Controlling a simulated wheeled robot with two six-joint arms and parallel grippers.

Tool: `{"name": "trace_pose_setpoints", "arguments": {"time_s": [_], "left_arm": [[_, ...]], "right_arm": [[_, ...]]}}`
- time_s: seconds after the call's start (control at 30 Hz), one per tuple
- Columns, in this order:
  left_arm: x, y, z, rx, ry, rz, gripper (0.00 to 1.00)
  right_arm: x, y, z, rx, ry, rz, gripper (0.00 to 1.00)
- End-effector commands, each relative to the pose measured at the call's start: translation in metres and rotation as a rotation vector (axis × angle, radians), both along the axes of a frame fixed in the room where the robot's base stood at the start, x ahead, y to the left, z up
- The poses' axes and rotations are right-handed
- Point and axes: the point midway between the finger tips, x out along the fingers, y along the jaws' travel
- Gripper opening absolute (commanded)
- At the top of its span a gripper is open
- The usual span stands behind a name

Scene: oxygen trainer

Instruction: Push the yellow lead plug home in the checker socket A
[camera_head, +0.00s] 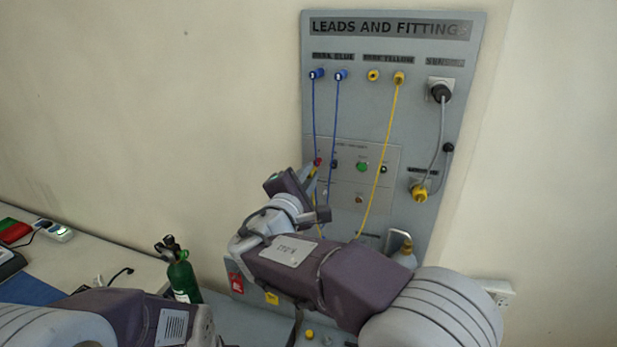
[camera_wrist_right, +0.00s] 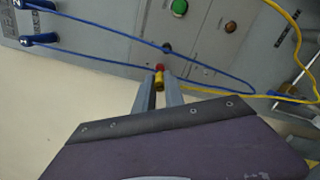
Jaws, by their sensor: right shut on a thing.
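The yellow lead plug (camera_wrist_right: 159,84) is held between the fingers of my right gripper (camera_wrist_right: 158,97) in the right wrist view. Its front end is at a red socket (camera_wrist_right: 160,68) on the checker panel; I cannot tell how deep it sits. In the head view my right gripper (camera_head: 311,175) is at the panel's left side, by the red socket (camera_head: 318,161). I cannot read its letter. A dark socket (camera_head: 334,164) is just to the right. The yellow lead (camera_head: 377,180) hangs from a yellow plug (camera_head: 399,78) higher on the board. My left gripper is out of view.
Blue leads (camera_head: 337,120) hang in a loop near my right gripper. The checker panel (camera_head: 385,150) has a green button (camera_head: 362,167). A grey cable (camera_head: 438,130) hangs at the right. A green cylinder (camera_head: 182,278) stands at lower left. The wall left of the board is clear.

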Motion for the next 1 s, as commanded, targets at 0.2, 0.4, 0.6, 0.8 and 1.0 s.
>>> {"name": "trace_pose_setpoints", "arguments": {"time_s": [0.2,0.4,0.6,0.8,1.0], "left_arm": [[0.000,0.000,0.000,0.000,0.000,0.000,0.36],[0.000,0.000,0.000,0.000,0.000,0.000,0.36],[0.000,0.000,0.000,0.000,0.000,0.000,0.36],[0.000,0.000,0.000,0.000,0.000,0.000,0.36],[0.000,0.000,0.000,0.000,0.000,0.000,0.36]], "right_arm": [[0.001,0.000,0.000,0.000,0.000,0.000,0.00],[0.005,-0.001,0.000,0.000,0.000,0.000,0.00],[0.008,-0.002,0.000,0.000,0.000,0.001,0.00],[0.012,-0.004,0.000,-0.001,0.000,0.000,0.00],[0.016,-0.005,0.000,0.000,0.000,-0.001,0.00]]}}
